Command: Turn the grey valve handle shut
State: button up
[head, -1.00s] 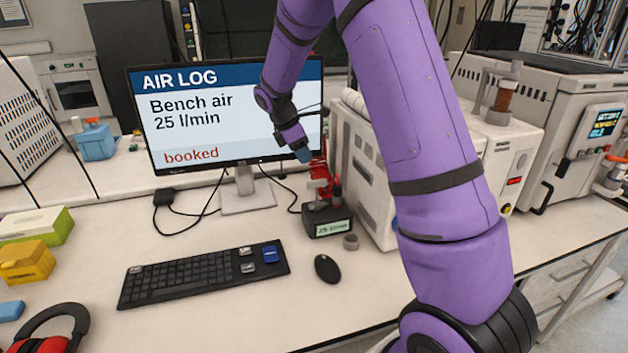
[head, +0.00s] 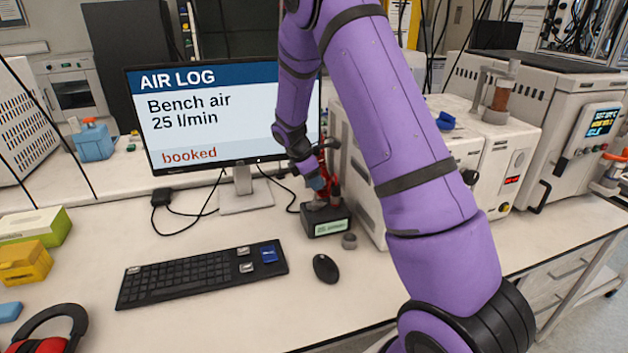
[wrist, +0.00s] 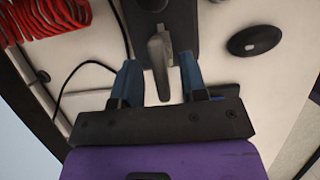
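The grey valve handle (wrist: 160,66) shows in the wrist view as a flat lever on a dark body (wrist: 150,8). My gripper (wrist: 160,68) is open, with one blue finger on each side of the handle. Gaps show between the handle and both fingers, so it is not clamped. In the head view my gripper (head: 314,182) is low over the black valve block (head: 328,220), which has a pale label at its front. The handle itself is hard to make out there, hidden by the fingers.
A monitor (head: 205,115) stands left of my gripper and a white instrument (head: 358,170) close on its right. A red coiled hose (wrist: 48,22) lies near in the wrist view.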

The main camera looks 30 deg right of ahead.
grip_shut()
jog(key=m, duration=0.2)
jog(key=m+g, duration=0.1)
jog(key=m, duration=0.1)
jog(key=shift+w+m+g+y, duration=0.1)
jog(key=shift+m+g+y, duration=0.2)
jog(key=shift+m+y, duration=0.1)
jog(key=m+g+y, duration=0.1)
jog(key=m, duration=0.3)
jog(key=shift+d+m, duration=0.15)
jog(key=shift+m, duration=0.15)
jog(key=m+y, duration=0.2)
jog(key=m, duration=0.2)
jog(key=shift+g, duration=0.3)
jog(key=shift+m+y, duration=0.8)
jog(key=shift+m, duration=1.4)
jog(key=shift+d, duration=0.1)
